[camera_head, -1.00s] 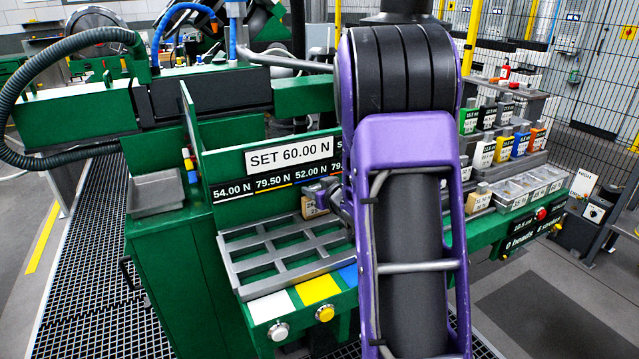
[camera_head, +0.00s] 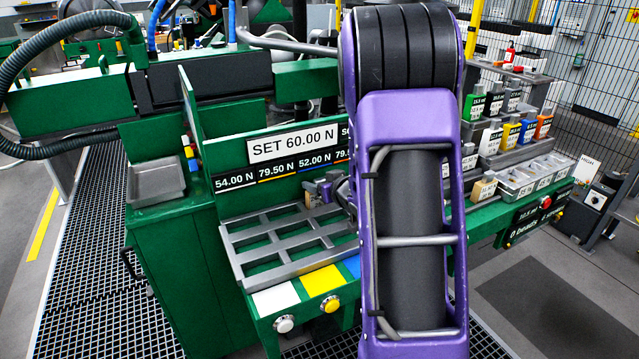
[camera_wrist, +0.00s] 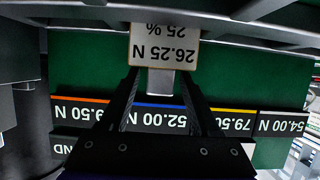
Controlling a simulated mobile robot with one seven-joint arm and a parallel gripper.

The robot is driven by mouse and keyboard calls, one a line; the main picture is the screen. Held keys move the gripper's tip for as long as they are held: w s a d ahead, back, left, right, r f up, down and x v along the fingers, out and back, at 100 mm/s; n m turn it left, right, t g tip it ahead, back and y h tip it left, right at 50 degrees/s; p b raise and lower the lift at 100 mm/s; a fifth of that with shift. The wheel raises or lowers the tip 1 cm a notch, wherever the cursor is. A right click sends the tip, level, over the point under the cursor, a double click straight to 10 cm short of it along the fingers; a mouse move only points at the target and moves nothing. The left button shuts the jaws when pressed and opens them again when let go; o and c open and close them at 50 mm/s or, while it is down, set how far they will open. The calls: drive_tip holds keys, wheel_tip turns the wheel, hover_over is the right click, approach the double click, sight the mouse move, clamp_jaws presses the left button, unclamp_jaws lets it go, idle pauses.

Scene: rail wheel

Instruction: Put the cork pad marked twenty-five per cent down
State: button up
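The cork pad, with a white label (camera_wrist: 165,46) reading 26.25 N and 25 %, appears upside down in the wrist view, with a grey knob below the label in the picture. In the head view my gripper (camera_head: 327,188) is at the back of the grey slotted tray (camera_head: 284,272), beside my purple arm. Only a little of the tan pad shows there. I cannot tell whether its underside touches the tray.
A green panel behind the tray carries a SET 60.00 N sign (camera_head: 294,143) and a strip of force values (camera_head: 280,172). A small empty grey tray (camera_head: 156,184) stands at left. Labelled blocks (camera_head: 508,135) stand on steps at right. Several tray openings in front are empty.

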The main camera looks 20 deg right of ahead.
drive_tip(key=shift+s+r, duration=0.2)
drive_tip(key=shift+r, duration=0.1)
drive_tip(key=p+v, duration=0.1)
drive_tip(key=v, duration=1)
drive_tip(key=shift+s+p, duration=0.3)
drive_tip(key=shift+p, duration=0.05)
drive_tip(key=shift+w+r, duration=0.1)
drive_tip(key=shift+r, duration=0.05)
